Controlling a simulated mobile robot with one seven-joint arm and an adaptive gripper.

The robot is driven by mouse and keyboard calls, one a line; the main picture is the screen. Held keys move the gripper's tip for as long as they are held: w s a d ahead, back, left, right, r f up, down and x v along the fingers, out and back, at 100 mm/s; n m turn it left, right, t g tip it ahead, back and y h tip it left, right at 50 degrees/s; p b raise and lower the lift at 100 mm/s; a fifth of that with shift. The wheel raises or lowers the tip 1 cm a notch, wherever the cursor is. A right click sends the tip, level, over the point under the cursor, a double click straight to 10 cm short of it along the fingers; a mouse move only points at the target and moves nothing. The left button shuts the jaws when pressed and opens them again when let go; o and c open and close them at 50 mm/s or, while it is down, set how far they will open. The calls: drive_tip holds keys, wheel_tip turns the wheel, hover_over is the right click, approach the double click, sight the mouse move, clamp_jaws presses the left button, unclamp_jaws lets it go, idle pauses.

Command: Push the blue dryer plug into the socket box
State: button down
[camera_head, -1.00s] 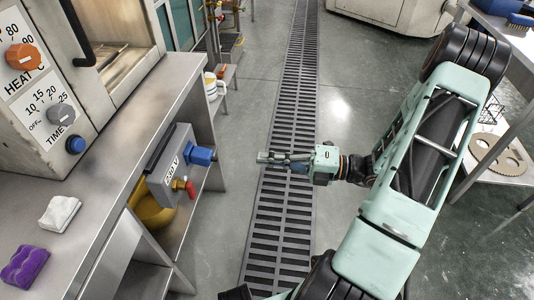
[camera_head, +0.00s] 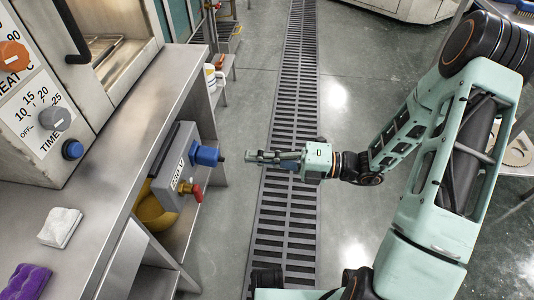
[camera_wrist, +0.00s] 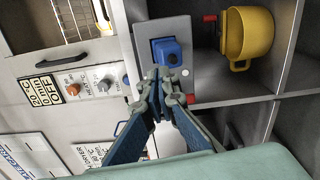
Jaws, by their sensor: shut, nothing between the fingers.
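The blue dryer plug (camera_head: 206,156) sits at the face of the grey socket box (camera_head: 166,190), pointing out towards the aisle. How deep it sits cannot be told. The box is mounted at the side of the metal bench and carries a voltage label. My gripper (camera_head: 249,157) is shut and empty, level with the plug and a short gap to its right, pointing at it. In the wrist view the plug (camera_wrist: 167,52) shows just beyond my closed fingertips (camera_wrist: 160,78), which hide part of the box's lower face.
A red valve or knob (camera_head: 194,190) sticks out below the plug. The oven panel with knobs (camera_head: 53,118) is above the bench (camera_head: 110,170). The grated floor is clear.

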sight(218, 154)
drive_tip(key=a+b, duration=0.1)
drive_tip(key=a, duration=0.1)
drive_tip(key=a+b, duration=0.1)
drive_tip(key=a, duration=0.2)
drive_tip(key=shift+w+a+f, duration=0.1)
drive_tip(key=shift+w, duration=0.1)
drive_tip(key=shift+a, duration=0.35)
drive_tip(key=shift+a+p, duration=0.4)
drive_tip(key=shift+a, duration=0.2)
idle(0.4)
